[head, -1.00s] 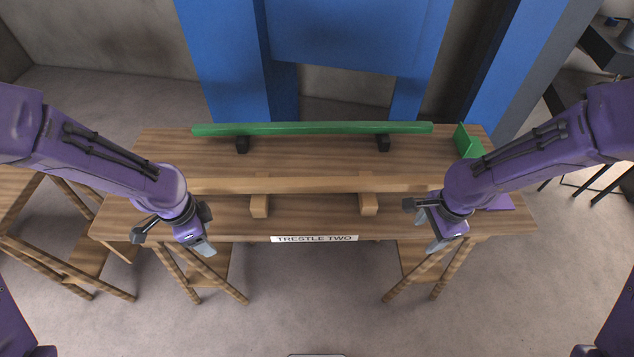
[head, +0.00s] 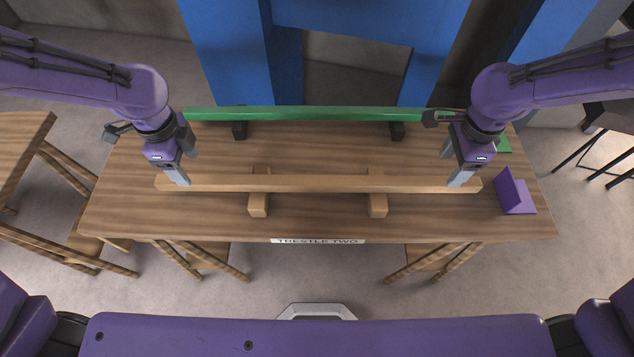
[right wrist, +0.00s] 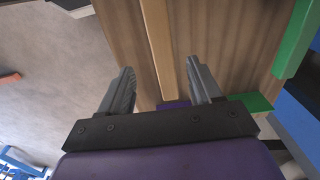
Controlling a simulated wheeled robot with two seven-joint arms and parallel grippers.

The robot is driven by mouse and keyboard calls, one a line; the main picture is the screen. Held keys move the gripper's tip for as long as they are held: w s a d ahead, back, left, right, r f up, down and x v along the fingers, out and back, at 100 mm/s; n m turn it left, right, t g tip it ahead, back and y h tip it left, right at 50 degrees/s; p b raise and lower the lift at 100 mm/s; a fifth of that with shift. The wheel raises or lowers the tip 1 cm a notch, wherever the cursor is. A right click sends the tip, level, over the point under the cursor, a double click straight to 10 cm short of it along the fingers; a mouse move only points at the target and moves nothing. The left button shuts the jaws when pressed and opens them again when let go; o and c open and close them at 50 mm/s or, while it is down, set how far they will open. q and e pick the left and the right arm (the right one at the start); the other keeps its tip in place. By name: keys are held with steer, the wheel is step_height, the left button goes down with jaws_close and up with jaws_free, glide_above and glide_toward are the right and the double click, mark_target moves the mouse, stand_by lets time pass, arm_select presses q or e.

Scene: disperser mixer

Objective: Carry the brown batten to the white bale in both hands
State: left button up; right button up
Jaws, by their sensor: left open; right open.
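The brown batten (head: 315,184) lies lengthwise across two small wooden blocks on the trestle table. It also shows in the right wrist view (right wrist: 160,45), running between the fingers. My left gripper (head: 178,178) is open at the batten's left end. My right gripper (head: 458,178) is open at the batten's right end, and in the right wrist view (right wrist: 162,85) its fingers stand apart on either side of the batten's line. Whether the fingers touch the batten I cannot tell. No white bale is in view.
A green batten (head: 310,113) rests on black blocks behind the brown one. A purple angled piece (head: 515,192) stands on the table (head: 318,222) at right. Its front carries a "TRESTLE TWO" label (head: 318,241). Blue uprights (head: 228,60) stand behind. Another wooden table (head: 20,145) is at left.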

mark_target(203, 186)
arm_select(q)
steer(key=f, duration=1)
steer(key=shift+w+f, duration=0.2)
steer(key=shift+f, duration=0.15)
arm_select(e)
steer(key=f, duration=1)
steer(key=shift+w+d+f, duration=0.1)
steer(key=shift+w+f, duration=0.15)
steer(key=shift+f, duration=0.1)
arm_select(q)
jaws_close()
arm_select(e)
jaws_close()
arm_select(q)
steer(key=shift+r, duration=0.1)
arm_select(e)
steer(key=shift+r, duration=0.1)
